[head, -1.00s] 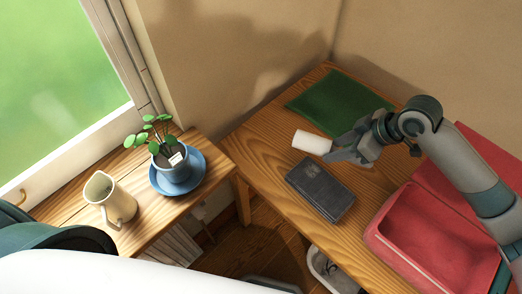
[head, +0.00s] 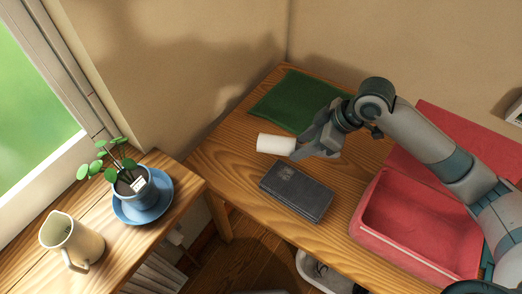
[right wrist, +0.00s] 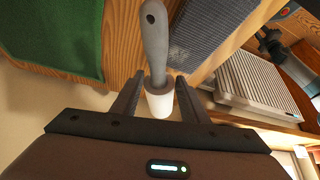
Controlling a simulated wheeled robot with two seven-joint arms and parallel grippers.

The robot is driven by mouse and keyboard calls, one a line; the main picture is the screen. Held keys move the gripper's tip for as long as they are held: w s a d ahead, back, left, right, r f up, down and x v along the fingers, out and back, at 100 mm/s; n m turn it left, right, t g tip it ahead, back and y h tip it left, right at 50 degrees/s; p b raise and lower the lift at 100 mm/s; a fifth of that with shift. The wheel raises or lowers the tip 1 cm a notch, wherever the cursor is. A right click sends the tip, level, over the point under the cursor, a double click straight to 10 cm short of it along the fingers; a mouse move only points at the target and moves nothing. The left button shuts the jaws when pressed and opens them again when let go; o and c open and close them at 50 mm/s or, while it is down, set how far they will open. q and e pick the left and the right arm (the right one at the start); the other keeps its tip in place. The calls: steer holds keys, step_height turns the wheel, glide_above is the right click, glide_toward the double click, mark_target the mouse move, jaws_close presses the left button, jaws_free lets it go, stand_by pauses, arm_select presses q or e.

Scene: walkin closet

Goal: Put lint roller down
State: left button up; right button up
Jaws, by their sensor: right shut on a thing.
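The lint roller has a white roll (head: 276,144) and a grey handle. My right gripper (head: 312,147) is shut on it over the wooden desk, with the white roll pointing left in the head view. In the right wrist view the white end (right wrist: 160,101) shows between the fingers (right wrist: 158,103), and the grey handle (right wrist: 155,42) extends away from them. I cannot tell whether the roller touches the desk. My left gripper is not in view.
On the desk (head: 240,150) lie a green cloth (head: 290,98), a dark box (head: 297,191) and an open red case (head: 415,225). A lower bench at left holds a cream pitcher (head: 72,240) and a potted plant on a blue saucer (head: 163,202). Bare desk lies left of the roller.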

steer(key=w+a+f+p, duration=0.1)
steer(key=w+a+f, duration=0.3)
steer(key=a, duration=0.1)
steer(key=w+a+f+p, duration=0.1)
steer(key=w+a+f, duration=0.1)
steer(key=a, duration=0.1)
steer(key=shift+a+p, duration=0.2)
steer(key=shift+p, duration=0.15)
steer(key=shift+s+f+p, duration=0.1)
steer(key=shift+f+p, duration=0.6)
steer(key=shift+f, duration=1.35)
steer(key=shift+f, duration=0.15)
steer(key=o, duration=0.9)
steer(key=shift+o, duration=0.2)
